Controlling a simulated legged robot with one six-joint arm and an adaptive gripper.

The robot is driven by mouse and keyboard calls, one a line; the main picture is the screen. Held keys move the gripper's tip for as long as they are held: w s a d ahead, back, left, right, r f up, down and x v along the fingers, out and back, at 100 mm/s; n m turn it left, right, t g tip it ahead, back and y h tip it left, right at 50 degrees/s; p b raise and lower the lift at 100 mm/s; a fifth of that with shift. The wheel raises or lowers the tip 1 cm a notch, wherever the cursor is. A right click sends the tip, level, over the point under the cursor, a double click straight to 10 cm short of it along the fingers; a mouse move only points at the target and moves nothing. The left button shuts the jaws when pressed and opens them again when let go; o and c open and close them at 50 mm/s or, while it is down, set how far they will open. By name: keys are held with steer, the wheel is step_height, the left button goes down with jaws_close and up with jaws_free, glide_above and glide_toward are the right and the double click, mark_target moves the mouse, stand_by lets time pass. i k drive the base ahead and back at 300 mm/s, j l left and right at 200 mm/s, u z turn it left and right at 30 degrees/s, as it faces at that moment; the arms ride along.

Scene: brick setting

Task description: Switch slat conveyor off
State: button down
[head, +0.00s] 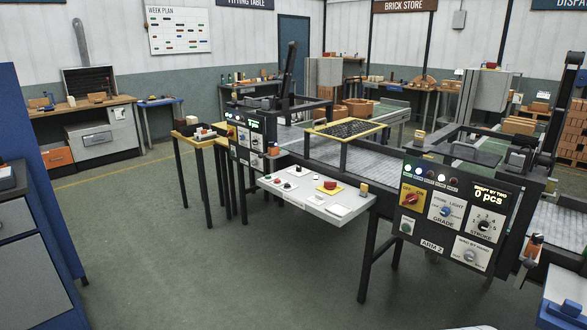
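The slat conveyor (376,161) is a long grey belt with cross slats, running behind the control panels from the middle to the right. The near black panel (465,212), marked ARM 2, carries a red rotary switch (411,198) on a yellow plate labelled OFF and ON; its exact setting is too small to tell. A second black panel (252,142) farther left has a similar red and yellow switch (231,132). Between them a pale console shelf (303,199) holds small buttons and a red button on yellow (330,186). I cannot tell which control serves the conveyor. My gripper is not in view.
The green floor (220,265) in front of the console is clear. Blue cabinets (30,200) stand at the left edge. Black table legs stand under the panels and a blue-edged table (562,300) is at the lower right. A small yellow-topped table (200,140) stands left of the far panel.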

mark_target(329, 185)
steer(key=i+u, duration=0.1)
steer(key=i, duration=1.2)
steer(key=i+l, duration=0.15)
steer(key=i, duration=1.15)
steer(key=j+u, duration=0.05)
